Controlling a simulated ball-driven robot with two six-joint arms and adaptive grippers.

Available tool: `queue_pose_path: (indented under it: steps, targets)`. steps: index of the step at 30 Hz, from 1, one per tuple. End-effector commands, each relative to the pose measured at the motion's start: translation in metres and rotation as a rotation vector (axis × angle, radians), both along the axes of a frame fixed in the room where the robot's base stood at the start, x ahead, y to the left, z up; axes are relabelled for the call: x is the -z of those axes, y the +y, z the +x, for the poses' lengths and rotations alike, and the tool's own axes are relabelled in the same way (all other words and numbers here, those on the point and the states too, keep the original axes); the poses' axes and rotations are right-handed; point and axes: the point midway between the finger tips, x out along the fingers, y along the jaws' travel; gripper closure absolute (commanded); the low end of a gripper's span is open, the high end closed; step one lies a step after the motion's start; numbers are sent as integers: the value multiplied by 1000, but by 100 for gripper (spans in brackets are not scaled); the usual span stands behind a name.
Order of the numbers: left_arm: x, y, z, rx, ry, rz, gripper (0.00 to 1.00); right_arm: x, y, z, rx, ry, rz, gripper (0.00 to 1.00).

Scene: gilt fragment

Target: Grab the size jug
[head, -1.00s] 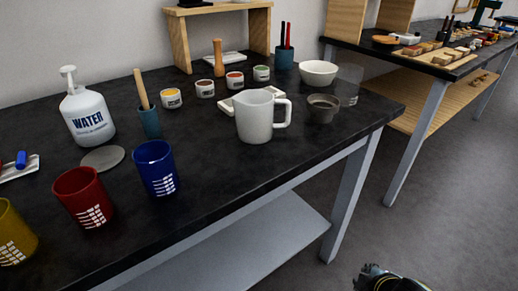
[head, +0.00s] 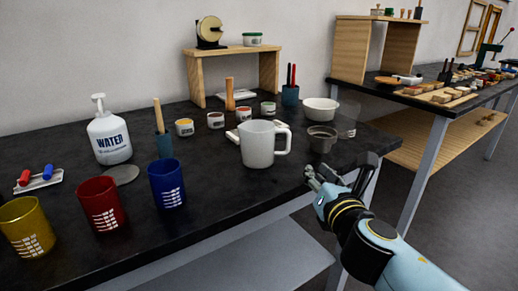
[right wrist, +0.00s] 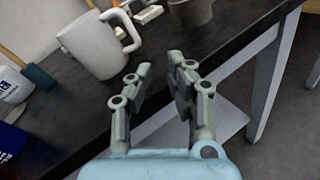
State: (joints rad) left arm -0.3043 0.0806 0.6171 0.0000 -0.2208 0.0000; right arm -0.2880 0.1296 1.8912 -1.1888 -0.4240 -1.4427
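The size jug, a white jug with a handle on its right side (head: 257,144), stands upright on the black table. It also shows in the right wrist view (right wrist: 92,45), upper left, with its handle toward the gripper. My right gripper (head: 318,177) is at the table's front edge, to the right of the jug and apart from it. In the right wrist view its two fingers (right wrist: 160,78) are spread with a gap between them and nothing in it. My left gripper is not in either view.
A grey cup (head: 321,139) and a clear glass (head: 347,118) stand right of the jug. A blue cup (head: 167,184), a red cup (head: 100,204) and a yellow cup (head: 26,228) line the front left. Small paint pots stand behind. The front edge before the jug is clear.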

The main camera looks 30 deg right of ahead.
Motion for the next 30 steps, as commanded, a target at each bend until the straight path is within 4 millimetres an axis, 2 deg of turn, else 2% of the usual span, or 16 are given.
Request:
queue_pose_path:
  steps: [9,18,26,30]
  targets:
    - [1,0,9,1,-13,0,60,-24,18,20,-119,19,-375,83]
    - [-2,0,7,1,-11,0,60,-26,9,63,-129,22,-407,83]
    - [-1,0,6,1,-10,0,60,-24,1,87,-129,22,-405,83]
    - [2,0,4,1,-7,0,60,-23,-5,110,-128,21,-403,83]
